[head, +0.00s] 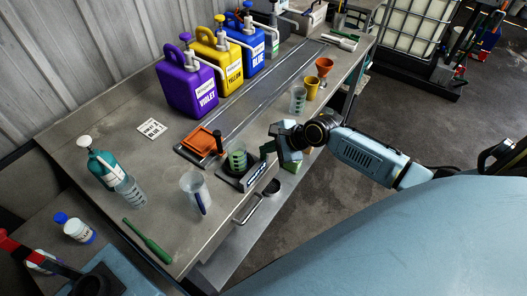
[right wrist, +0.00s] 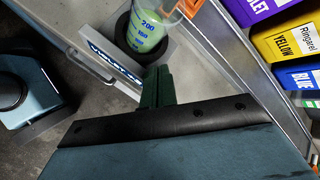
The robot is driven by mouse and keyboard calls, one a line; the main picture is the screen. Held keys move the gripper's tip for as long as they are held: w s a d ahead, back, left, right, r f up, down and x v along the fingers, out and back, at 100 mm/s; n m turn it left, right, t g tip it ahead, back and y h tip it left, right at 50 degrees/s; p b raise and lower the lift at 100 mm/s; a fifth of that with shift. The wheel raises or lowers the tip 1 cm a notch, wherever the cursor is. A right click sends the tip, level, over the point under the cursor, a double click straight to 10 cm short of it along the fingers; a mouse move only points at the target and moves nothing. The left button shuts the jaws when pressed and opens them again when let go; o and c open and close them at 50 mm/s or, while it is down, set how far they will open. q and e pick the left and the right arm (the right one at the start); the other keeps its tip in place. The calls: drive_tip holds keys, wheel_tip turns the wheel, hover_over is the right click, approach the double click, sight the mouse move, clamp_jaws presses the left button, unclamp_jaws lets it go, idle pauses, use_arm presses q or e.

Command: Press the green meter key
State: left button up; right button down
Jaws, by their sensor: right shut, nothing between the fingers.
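A meter (head: 232,180) with a dark base and a white-and-blue front label stands near the bench's front edge. A clear cup with green liquid (head: 237,158) sits on it. In the right wrist view the same cup (right wrist: 148,35) and the front label (right wrist: 115,66) are close to my fingertips. My right gripper (head: 266,150) is shut and empty, just right of the cup at the meter's right end. Its dark green fingers (right wrist: 158,78) point at the meter; I cannot tell whether they touch it. I cannot make out the green key.
An orange tray (head: 203,141) lies behind the meter. A clear jug (head: 195,190) stands left of it. Violet (head: 188,90), yellow (head: 219,66) and blue (head: 247,52) canisters line the back. A drawer handle (head: 248,209) juts out below the front edge.

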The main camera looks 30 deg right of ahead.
drive_tip(key=shift+r, duration=0.25)
wheel_tip(320, 180, up, 5)
drive_tip(key=p, duration=0.3)
idle(0.4)
drive_tip(key=shift+a, duration=0.1)
idle(0.6)
